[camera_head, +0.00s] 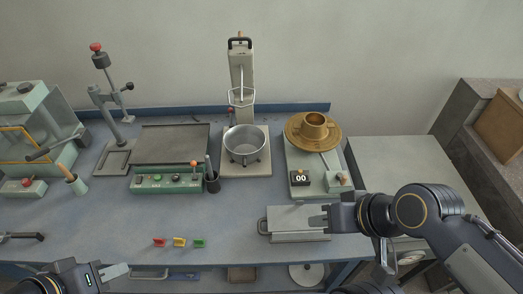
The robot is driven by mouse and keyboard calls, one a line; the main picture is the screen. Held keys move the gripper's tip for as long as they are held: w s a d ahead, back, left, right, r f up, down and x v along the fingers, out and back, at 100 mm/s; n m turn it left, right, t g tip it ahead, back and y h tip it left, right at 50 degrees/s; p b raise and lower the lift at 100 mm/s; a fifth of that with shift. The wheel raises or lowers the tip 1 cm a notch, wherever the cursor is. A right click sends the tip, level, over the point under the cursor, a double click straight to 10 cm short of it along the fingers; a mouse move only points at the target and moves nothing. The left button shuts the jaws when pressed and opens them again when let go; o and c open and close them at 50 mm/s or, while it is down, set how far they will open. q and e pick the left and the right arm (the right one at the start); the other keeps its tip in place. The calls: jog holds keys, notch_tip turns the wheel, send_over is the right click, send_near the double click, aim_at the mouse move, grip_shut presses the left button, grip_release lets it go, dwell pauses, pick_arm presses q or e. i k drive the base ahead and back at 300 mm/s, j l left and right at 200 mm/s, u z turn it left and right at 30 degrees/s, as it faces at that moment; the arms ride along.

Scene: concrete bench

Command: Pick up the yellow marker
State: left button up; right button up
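The yellow marker (179,241) is a small yellow piece lying near the front edge of the blue-grey bench top, between a red piece (159,242) and a green piece (199,243). My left gripper (117,271) is at the lower left, in front of and to the left of the yellow marker, apart from it. Its finger gap does not show clearly. My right gripper (316,220) is far to the right of the marker, over or beside a grey metal box with a handle (290,237). Whether it touches the box is unclear, and its fingers are too small to read.
Behind the markers stand a green control panel (167,184) with a dark plate, a dark cup (213,184), a metal pot (245,145) and a brown round dish (299,139). The bench around the markers is clear.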

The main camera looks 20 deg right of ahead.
aim_at(179, 242)
jog(key=j+z, duration=0.25)
jog(key=j, duration=0.65)
jog(key=j+z, duration=0.25)
jog(key=j, duration=0.6)
